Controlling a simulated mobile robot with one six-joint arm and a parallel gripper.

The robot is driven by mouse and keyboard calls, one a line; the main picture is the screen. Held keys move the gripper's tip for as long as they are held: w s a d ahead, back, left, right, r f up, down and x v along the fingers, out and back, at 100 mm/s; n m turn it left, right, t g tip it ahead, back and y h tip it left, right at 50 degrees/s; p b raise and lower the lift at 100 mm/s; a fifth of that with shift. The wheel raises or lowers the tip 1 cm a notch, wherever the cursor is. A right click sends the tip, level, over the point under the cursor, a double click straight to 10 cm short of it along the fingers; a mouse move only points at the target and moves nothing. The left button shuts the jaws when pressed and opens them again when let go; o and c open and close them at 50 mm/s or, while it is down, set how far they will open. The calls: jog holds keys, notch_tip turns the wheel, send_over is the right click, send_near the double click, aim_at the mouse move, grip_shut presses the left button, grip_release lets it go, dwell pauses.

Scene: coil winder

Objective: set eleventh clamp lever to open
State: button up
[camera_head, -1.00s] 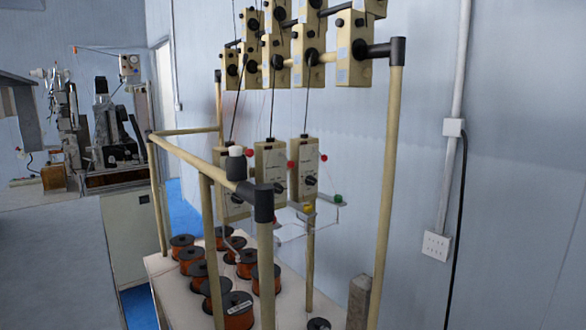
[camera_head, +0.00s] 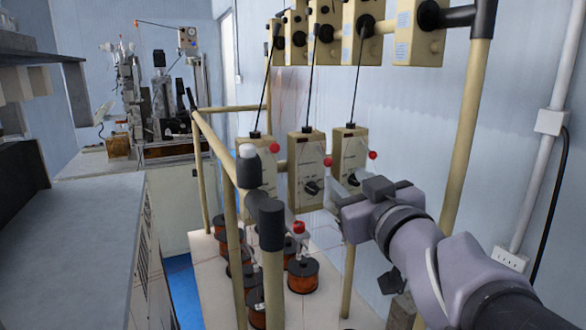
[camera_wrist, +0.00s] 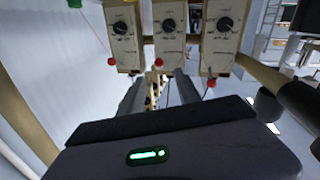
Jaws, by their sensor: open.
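Three cream tension boxes stand in a row in the head view: left (camera_head: 257,165), middle (camera_head: 305,180) and right (camera_head: 349,160). Each has a black knob. Red balls on thin levers (camera_head: 373,155) show beside them. I cannot tell which part is the eleventh clamp lever. My gripper (camera_head: 355,190) is just below and in front of the right box. In the wrist view, the open, empty fingers of my gripper (camera_wrist: 158,92) point toward the boxes, with the middle box (camera_wrist: 167,35) ahead and red balls (camera_wrist: 165,62) near its lower edge.
A cream pipe frame (camera_head: 228,195) with a black corner joint (camera_head: 271,225) stands left of my gripper. Copper wire spools (camera_head: 302,275) sit on the table below. More cream boxes (camera_head: 418,35) hang from the upper rail. A grey counter (camera_head: 90,230) is at left.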

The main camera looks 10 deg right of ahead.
aim_at(330, 163)
jog(key=w, duration=0.3)
jog(key=w+b, duration=0.1)
jog(key=w, duration=0.3)
jog(key=w+a+b, duration=0.1)
jog(key=w, duration=0.3)
jog(key=shift+w+a, duration=0.1)
grip_shut()
